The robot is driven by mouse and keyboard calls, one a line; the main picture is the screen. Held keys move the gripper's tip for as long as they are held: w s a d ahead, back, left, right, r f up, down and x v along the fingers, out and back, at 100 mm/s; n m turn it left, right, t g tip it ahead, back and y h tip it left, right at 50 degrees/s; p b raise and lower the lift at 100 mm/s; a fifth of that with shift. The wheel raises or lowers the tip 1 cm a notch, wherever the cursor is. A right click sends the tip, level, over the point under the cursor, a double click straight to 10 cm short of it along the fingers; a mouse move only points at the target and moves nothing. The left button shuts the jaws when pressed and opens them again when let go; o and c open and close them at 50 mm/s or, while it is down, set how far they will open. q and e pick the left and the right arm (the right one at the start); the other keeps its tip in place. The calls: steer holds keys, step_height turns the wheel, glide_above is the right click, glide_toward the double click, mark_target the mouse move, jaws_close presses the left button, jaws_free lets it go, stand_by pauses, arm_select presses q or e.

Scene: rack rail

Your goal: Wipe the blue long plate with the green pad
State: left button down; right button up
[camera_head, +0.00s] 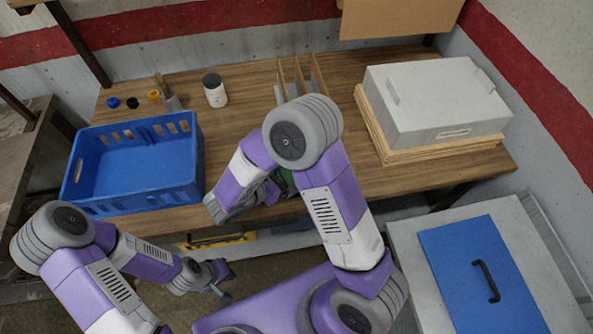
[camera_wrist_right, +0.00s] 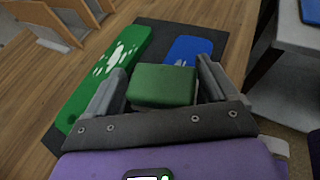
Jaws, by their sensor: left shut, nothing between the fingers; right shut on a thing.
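The green pad (camera_wrist_right: 163,86) is held between the two fingers of my right gripper (camera_wrist_right: 160,85) in the right wrist view. The blue long plate (camera_wrist_right: 190,47) lies flat on a dark mat (camera_wrist_right: 232,50), just beyond the pad, with a small white mark on it. The pad and gripper hide its near part; I cannot tell whether the pad touches it. In the head view my right arm hides the plates and most of the right gripper. My left gripper (camera_head: 224,283) is shut and empty, low in front of the table.
A green long plate (camera_wrist_right: 108,68) with white patches lies left of the blue one. A blue crate (camera_head: 140,198), a white jar (camera_head: 215,90), wooden dividers (camera_head: 300,78) and a grey box (camera_head: 436,102) stand on the table. A blue panel (camera_head: 478,275) lies on the cabinet at right.

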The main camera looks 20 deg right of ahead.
mark_target(279, 172)
steer(key=shift+w+a+f, duration=0.1)
steer(key=shift+w+a, duration=0.15)
steer(key=shift+a, duration=0.85)
steer(key=shift+w+a, duration=0.2)
steer(key=shift+a, duration=0.85)
steer(key=shift+s+d+r+p, duration=0.15)
steer(key=shift+s+d+p, duration=0.05)
steer(key=shift+d, duration=0.7)
steer(key=shift+s+d+r+p, duration=0.1)
steer(key=shift+s+d+p, duration=0.05)
steer(key=shift+d, duration=0.7)
steer(key=shift+s+d+f, duration=0.1)
steer(key=shift+s+d, duration=0.2)
steer(key=shift+d, duration=0.85)
steer(key=shift+s+d+f, duration=0.1)
steer(key=shift+s+d, duration=0.2)
steer(key=shift+d, duration=0.8)
steer(key=shift+s+d+f, duration=0.1)
steer(key=shift+s+d, duration=0.2)
steer(key=shift+d, duration=0.85)
steer(key=shift+r, duration=0.1)
step_height(279, 172, up, 6)
steer(key=p, duration=0.4)
steer(key=shift+p, duration=0.4)
